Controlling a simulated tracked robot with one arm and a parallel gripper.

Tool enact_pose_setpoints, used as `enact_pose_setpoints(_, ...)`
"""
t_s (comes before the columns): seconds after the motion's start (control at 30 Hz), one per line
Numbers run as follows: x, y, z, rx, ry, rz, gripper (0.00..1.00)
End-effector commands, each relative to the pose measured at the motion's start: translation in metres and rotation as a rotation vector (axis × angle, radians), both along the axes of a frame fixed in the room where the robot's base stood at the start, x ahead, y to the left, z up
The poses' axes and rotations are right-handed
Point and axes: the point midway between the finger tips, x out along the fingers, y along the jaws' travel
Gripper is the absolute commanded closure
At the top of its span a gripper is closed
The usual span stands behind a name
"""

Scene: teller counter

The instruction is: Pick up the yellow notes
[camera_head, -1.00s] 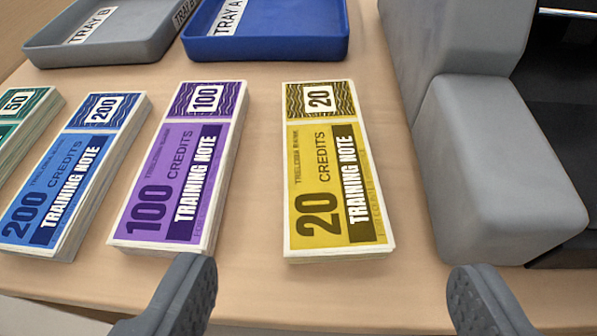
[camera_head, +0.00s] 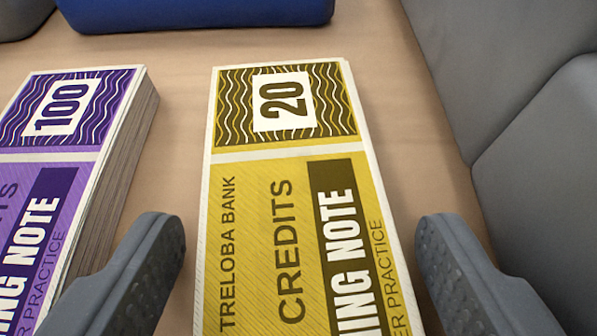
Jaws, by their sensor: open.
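The yellow notes (camera_head: 258,205) are a stack of 20-credit training notes lying flat on the counter in the middle of the view, their near end cut off by the bottom edge. My gripper (camera_head: 300,235) is open. Its left finger is in the gap between the yellow and purple stacks, and its right finger is just off the right side of the yellow notes. Nothing is held between the fingers. How high the fingertips are above the counter is hard to tell.
A stack of purple 100-credit notes (camera_head: 72,150) lies close on the left, near my left finger. A grey block-shaped body (camera_head: 535,150) stands on the right. A blue tray (camera_head: 200,12) is at the back. Bare counter (camera_head: 390,75) shows beyond the yellow notes.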

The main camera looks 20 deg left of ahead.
Motion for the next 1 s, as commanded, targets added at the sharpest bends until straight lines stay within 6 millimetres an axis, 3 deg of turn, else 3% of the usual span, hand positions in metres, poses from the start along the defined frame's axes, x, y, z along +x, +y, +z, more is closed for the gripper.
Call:
enact_pose_setpoints(0.27, 0.004, 0.002, -0.002, 0.001, 0.001, 0.000, 0.32)
enact_pose_setpoints(0.4, 0.004, 0.002, -0.002, 0.001, 0.000, 0.000, 0.68)
enact_pose_setpoints(0.77, 0.004, 0.002, 0.000, 0.000, 0.000, 0.001, 0.68)
enact_pose_setpoints(1.0, 0.004, 0.002, 0.015, 0.002, -0.002, 0.002, 0.68)
